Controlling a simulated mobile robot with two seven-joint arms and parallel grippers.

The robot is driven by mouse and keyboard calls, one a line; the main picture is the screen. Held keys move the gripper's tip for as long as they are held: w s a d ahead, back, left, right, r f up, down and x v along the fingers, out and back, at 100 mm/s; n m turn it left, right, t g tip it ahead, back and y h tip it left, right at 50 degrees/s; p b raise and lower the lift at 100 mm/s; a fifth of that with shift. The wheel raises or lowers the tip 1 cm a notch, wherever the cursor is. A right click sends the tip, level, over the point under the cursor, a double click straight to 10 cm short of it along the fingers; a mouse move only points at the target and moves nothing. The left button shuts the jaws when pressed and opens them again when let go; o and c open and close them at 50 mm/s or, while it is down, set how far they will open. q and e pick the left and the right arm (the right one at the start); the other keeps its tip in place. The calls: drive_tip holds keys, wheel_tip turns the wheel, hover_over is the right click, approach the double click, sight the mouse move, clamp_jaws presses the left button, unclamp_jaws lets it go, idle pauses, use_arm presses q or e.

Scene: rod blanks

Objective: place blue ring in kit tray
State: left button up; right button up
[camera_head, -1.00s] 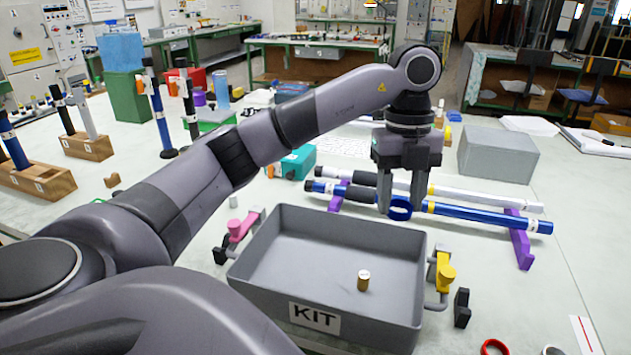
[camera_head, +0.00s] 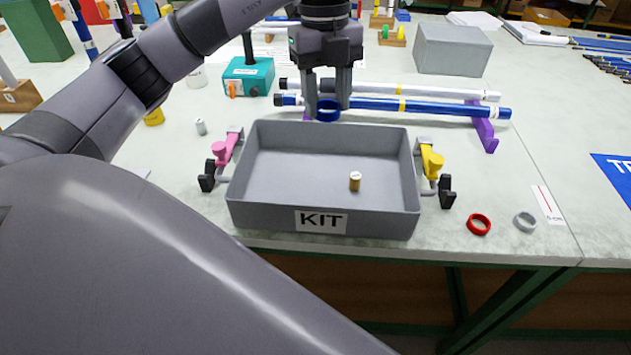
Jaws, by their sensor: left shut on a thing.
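My left gripper (camera_head: 328,104) points down, shut on the blue ring (camera_head: 328,115). It holds the ring just beyond the back wall of the kit tray, in front of the blue rod. The kit tray (camera_head: 390,221) is a grey open box with a KIT label on its front wall. Inside it a small brass-coloured cylinder (camera_head: 355,181) stands right of the middle; the rest of the tray floor is bare. My right gripper is not in view.
Pink (camera_head: 223,150) and yellow (camera_head: 432,160) clamps flank the tray. Behind it a blue rod (camera_head: 430,107) and a white rod (camera_head: 430,92) lie on purple supports (camera_head: 486,130). A red ring (camera_head: 479,224) and a grey ring (camera_head: 525,221) lie at the right front.

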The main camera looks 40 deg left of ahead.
use_arm(q)
drive_tip(key=b, duration=0.3)
hover_over(324, 198)
wheel_tip(324, 198, down, 10)
wheel_tip(324, 198, down, 5)
drive_tip(key=shift+a+r, duration=0.15)
drive_tip(key=shift+r, duration=0.05)
drive_tip(key=shift+w+f, duration=0.1)
drive_tip(key=shift+f, duration=2.6)
drive_tip(key=shift+f, duration=0.1)
drive_tip(key=o, duration=1)
